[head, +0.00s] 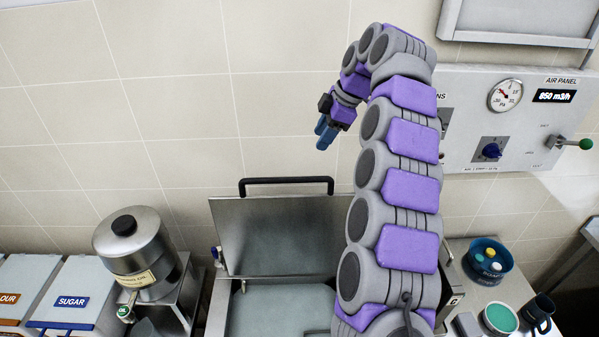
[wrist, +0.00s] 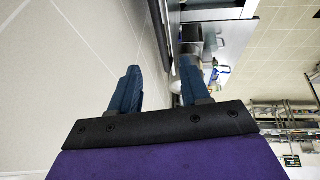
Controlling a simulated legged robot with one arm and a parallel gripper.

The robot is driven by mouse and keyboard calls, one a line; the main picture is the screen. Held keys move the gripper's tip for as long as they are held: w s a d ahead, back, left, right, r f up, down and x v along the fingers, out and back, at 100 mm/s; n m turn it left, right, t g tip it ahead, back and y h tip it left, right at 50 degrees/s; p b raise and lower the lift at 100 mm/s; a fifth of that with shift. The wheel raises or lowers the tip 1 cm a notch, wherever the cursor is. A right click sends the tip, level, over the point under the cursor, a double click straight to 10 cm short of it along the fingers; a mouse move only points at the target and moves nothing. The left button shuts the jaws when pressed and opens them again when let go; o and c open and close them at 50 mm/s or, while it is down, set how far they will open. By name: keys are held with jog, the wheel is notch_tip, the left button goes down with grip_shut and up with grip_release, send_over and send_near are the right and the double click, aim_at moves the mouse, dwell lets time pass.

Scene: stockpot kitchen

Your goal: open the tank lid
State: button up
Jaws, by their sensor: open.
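The tank lid (head: 285,235) is a flat grey metal panel with a black bar handle (head: 287,181) along its top edge. It stands raised, close to upright, at the back of the open metal tank (head: 270,308). My gripper (head: 325,132) is above and a little right of the handle, apart from it, with blue fingers pointing down. In the wrist view my gripper (wrist: 158,88) shows its two blue fingers spread apart with nothing between them. My arm hides the right part of the lid and tank.
A steel dispenser (head: 137,250) stands left of the tank, beside a sugar bin (head: 72,295). An air panel (head: 520,120) with a gauge and knob is on the wall at right. A blue bowl (head: 488,260) and a dark mug (head: 540,312) sit on the right counter. The wall area left of my gripper is clear.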

notch_tip(320, 180, down, 3)
jog(key=a, duration=0.3)
send_near(295, 178)
notch_tip(295, 178, down, 2)
jog(key=x, duration=0.4)
jog(key=a+x, duration=0.1)
jog(key=x, duration=0.1)
jog(key=shift+w+a, duration=0.25)
jog(key=shift+w, duration=0.05)
jog(key=shift+f, duration=0.2)
jog(key=shift+d, duration=0.55)
jog(key=shift+c, duration=0.2)
jog(key=shift+a, duration=0.35)
jog(key=c, duration=0.6)
grip_shut()
